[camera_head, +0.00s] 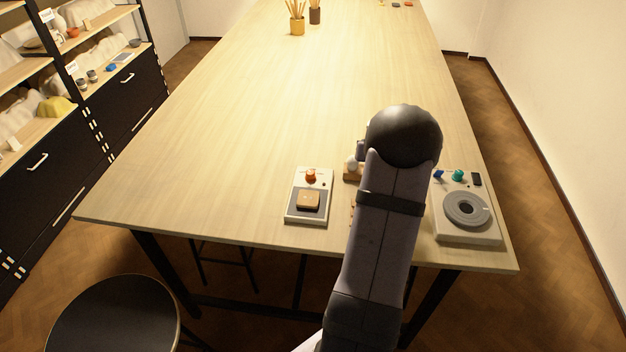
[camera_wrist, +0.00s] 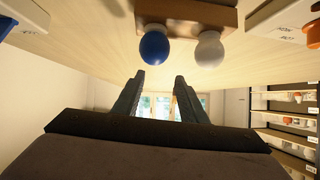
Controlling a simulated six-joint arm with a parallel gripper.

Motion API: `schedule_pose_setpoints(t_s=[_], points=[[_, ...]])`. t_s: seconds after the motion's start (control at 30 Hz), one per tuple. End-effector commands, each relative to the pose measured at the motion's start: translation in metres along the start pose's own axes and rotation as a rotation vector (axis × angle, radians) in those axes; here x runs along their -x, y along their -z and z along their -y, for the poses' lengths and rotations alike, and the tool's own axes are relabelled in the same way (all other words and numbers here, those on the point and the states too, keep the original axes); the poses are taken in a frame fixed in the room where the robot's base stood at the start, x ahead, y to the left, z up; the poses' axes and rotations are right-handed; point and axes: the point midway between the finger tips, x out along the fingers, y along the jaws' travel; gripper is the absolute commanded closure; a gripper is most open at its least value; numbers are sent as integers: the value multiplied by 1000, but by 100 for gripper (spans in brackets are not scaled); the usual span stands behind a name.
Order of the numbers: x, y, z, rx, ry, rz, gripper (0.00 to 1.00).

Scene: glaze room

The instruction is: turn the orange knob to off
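The orange knob (camera_head: 310,175) sits at the far end of a pale grey device (camera_head: 291,215) near the table's front edge. Part of the orange knob shows at the right edge of the wrist view (camera_wrist: 314,36), beside a white housing with lettering too small to read. Its pointer setting cannot be made out. My gripper (camera_wrist: 160,82) is open, its two dark fingers apart with nothing between them. In the wrist view it is well to the left of the knob. In the head view my arm hides the fingers.
A wooden base (camera_wrist: 185,14) with a blue bulb (camera_wrist: 155,46) and a white bulb (camera_wrist: 208,50) is near my fingers. A second device (camera_head: 465,237) with a grey ring and teal knob (camera_head: 458,175) stands right of my arm. A stool (camera_head: 112,315) is front left. The table's middle is clear.

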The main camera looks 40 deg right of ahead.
Motion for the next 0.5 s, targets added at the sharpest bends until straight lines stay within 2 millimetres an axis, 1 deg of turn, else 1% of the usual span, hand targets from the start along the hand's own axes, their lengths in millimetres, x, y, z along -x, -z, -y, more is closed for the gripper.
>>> schedule_pose_setpoints(t_s=[0.03, 0.17, 0.23, 0.3, 0.4, 0.5], points=[[11, -10, 12, 45, 49, -31, 62], [42, -23, 46, 141, 175, -116, 62], [60, -33, 66, 180, 238, -146, 62], [75, -48, 88, 212, 292, -145, 62], [92, -72, 113, 248, 347, -127, 62], [104, -88, 128, 273, 381, -116, 62]])
